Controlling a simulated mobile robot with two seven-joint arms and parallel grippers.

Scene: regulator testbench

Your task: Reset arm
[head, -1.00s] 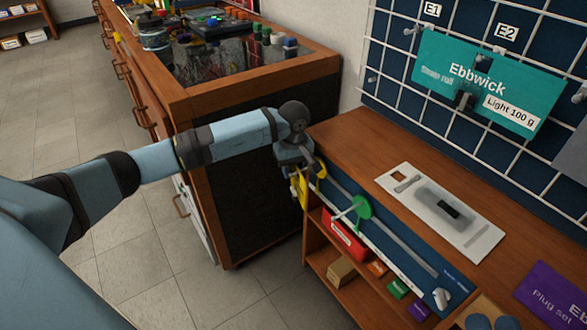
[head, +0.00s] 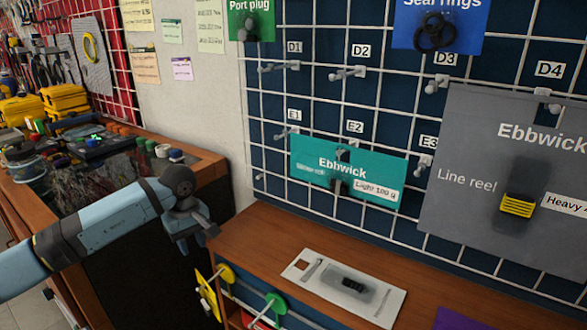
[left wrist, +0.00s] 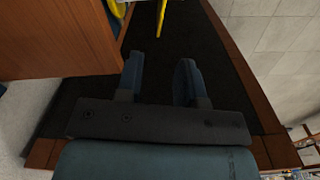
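My left gripper (head: 192,240) hangs at the left end of the wooden bench, beside the dark side panel of the neighbouring cabinet. In the left wrist view its two fingers (left wrist: 160,80) stand apart with nothing between them. The blue-grey left arm (head: 90,228) reaches in from the left in the head view. My right arm and gripper are not in either view.
A pegboard grid (head: 320,110) holds a teal Ebbwick card (head: 325,172) and a grey line reel card (head: 470,160). A white tray (head: 385,305) lies on the bench (head: 260,235). A green disc (head: 275,303) and yellow parts (head: 208,295) hang at the bench front.

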